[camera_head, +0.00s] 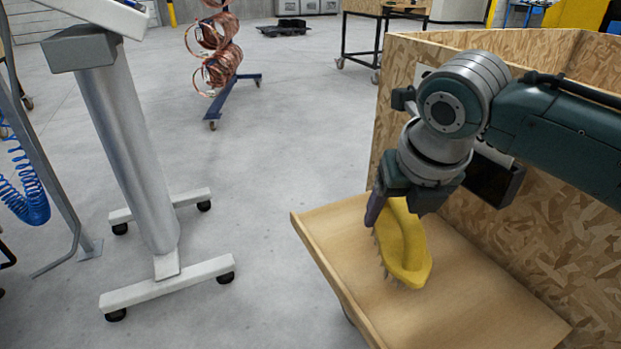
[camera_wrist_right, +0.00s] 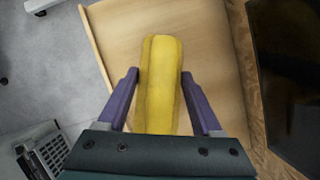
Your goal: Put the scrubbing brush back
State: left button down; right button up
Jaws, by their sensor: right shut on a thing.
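The scrubbing brush (camera_head: 408,245) is yellow with dark bristles on its left side. My right gripper (camera_head: 392,208) is shut on its upper end, and the brush hangs tilted over the wooden shelf (camera_head: 474,302). I cannot tell if its lower end touches the shelf. In the right wrist view the brush (camera_wrist_right: 160,85) lies between the two purple fingers of the gripper (camera_wrist_right: 160,92), with the shelf (camera_wrist_right: 215,50) behind it. My left gripper is not in view.
A chipboard wall (camera_head: 540,225) stands along the shelf's right side, with a dark panel (camera_head: 490,180) on it near my wrist. A wheeled grey stand (camera_head: 130,150) is at the left. Copper coils (camera_head: 215,45) hang on a blue stand behind. The floor between is clear.

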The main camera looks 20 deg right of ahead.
aim_at(396, 227)
notch_tip(396, 227, down, 4)
jog(key=shift+f+b, duration=0.25)
jog(key=shift+b, duration=0.5)
jog(key=o, duration=1.4)
jog(key=shift+o, duration=0.2)
jog(key=shift+r, duration=0.15)
